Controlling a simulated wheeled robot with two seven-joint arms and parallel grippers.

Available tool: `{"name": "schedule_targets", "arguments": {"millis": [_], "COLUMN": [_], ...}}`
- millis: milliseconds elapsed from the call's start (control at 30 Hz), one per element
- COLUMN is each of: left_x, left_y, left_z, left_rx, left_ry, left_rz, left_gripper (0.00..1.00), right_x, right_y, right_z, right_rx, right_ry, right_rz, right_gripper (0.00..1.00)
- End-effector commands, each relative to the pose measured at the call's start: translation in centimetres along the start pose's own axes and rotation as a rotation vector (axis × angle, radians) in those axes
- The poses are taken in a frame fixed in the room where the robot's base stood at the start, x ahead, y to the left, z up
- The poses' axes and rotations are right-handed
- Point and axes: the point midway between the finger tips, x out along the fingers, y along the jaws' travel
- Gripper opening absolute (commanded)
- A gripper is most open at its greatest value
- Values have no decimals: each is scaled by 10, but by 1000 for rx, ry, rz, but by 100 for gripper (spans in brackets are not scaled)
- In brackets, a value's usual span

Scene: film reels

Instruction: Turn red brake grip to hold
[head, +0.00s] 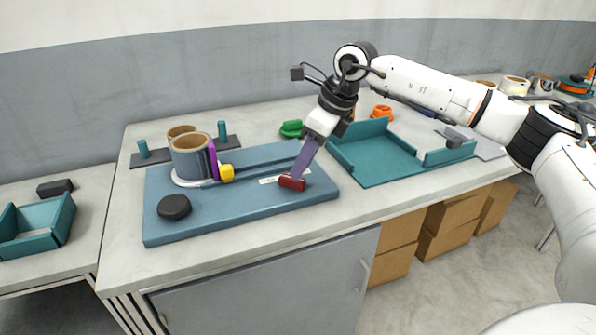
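The red brake grip (291,183) is a small red block near the right front of the blue board (240,205). A white label strip (270,180) lies beside it. My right gripper (297,175) reaches down from above, its purple-grey fingers ending at the red grip. The fingers show edge-on as one slab, so I cannot tell whether they are closed on it or only touching. They hide part of the grip's back. A reel (190,157) with a dark wound body stands on the board, with a purple strip and a yellow block (227,173) beside it. My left gripper is not in view.
A black knob (174,207) sits at the board's left. A teal tray (385,180) stands right of the board. A green part (291,129) and an orange part (381,113) lie behind. A teal bin (62,217) is at far left. The table's front edge is clear.

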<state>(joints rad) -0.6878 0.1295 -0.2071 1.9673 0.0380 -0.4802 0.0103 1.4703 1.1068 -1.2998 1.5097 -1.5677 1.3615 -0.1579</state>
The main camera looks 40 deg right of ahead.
Motion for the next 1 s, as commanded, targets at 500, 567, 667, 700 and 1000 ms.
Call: {"name": "schedule_targets", "arguments": {"millis": [500,567,667,700,1000], "left_x": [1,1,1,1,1], "left_y": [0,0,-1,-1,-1], "left_z": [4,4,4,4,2], "left_rx": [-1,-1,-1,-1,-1], "left_ry": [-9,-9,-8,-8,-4], "left_rz": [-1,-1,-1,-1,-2], "left_gripper": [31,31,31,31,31], "right_x": [35,35,35,35,34], "right_y": [1,1,1,1,1], "right_z": [0,0,0,0,0], "right_rx": [0,0,0,0,7], "right_ry": [-1,-1,-1,-1,-1], "right_rz": [1,1,1,1,-1], "right_gripper": [31,31,18,11,0]}}
